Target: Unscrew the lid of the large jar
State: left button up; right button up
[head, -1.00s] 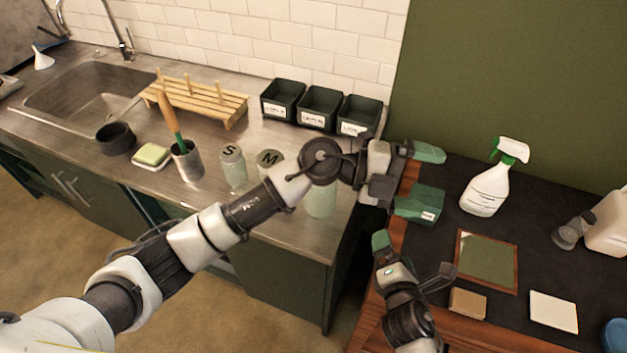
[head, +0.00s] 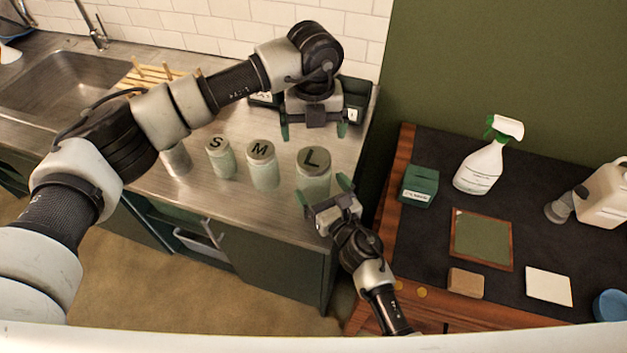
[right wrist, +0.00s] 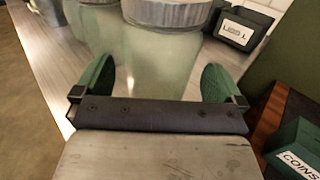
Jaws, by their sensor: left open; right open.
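The large jar (head: 313,180) is pale green glass with a lid (head: 314,160) marked "L". It stands upright near the right end of the steel counter. My right gripper (head: 324,190) is open at the jar's front. In the right wrist view the jar's body (right wrist: 162,70) shows between the two green fingers (right wrist: 158,85), with the ridged lid (right wrist: 168,12) above; I cannot tell whether they touch it. My left gripper (head: 314,130) is open and empty, pointing down behind and above the large jar's lid.
The medium jar (head: 263,168) and small jar (head: 221,160) stand left of the large jar. Dark labelled bins (head: 354,98) are behind, partly hidden by my left arm. A green box (head: 419,185) and a spray bottle (head: 482,165) stand on the dark bench at the right.

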jog(key=shift+x, duration=1.95)
jog(key=shift+c, duration=0.3)
